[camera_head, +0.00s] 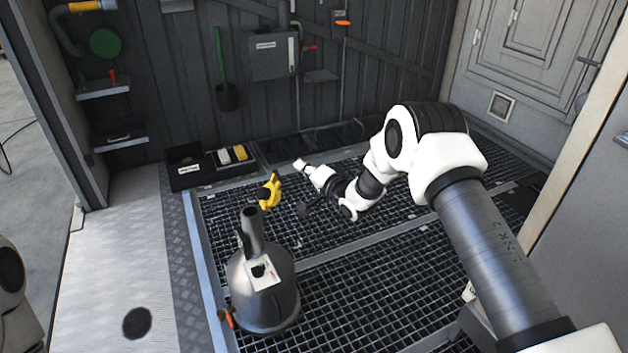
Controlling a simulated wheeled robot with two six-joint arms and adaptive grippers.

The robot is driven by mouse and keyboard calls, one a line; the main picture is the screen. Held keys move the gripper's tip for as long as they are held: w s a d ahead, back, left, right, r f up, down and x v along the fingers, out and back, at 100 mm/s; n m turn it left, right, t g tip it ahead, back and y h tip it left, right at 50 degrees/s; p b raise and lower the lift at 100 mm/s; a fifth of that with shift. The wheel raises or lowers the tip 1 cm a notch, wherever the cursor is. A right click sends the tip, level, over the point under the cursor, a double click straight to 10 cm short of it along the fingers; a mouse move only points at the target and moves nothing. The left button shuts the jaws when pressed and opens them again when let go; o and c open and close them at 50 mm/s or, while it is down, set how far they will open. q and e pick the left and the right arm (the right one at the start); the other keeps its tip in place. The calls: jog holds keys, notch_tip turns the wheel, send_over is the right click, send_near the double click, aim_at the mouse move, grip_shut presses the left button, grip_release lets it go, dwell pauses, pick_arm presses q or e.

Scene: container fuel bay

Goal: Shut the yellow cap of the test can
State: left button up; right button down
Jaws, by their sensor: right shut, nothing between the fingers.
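The test can (262,290) is a grey metal can with a cone-shaped top, standing upright on the grating, with a label on its front. Its open neck (251,232) points up. The yellow cap (271,191) is open, above and just right of the neck's mouth, with its dark inside showing. I cannot tell how it joins the can. My right gripper (304,210) is shut and empty, to the right of the cap and apart from it. My left gripper is out of view; only a part of my left arm shows at the left edge.
Black bins (185,169) and a tray with yellow and white items (232,156) stand along the back wall. A grey box (273,56) and a green-handled tool (220,60) hang on the wall. The grating (365,290) right of the can is clear.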

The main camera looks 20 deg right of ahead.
aim_at(272, 189)
jog(key=a, duration=0.1)
jog(key=a+f, duration=0.1)
jog(key=w+a+b, duration=0.1)
jog(key=a, duration=0.1)
jog(key=shift+f, duration=0.4)
jog(key=shift+r, duration=0.1)
jog(key=shift+a+r+n+p, duration=0.15)
jog(key=shift+a+n+p, duration=0.15)
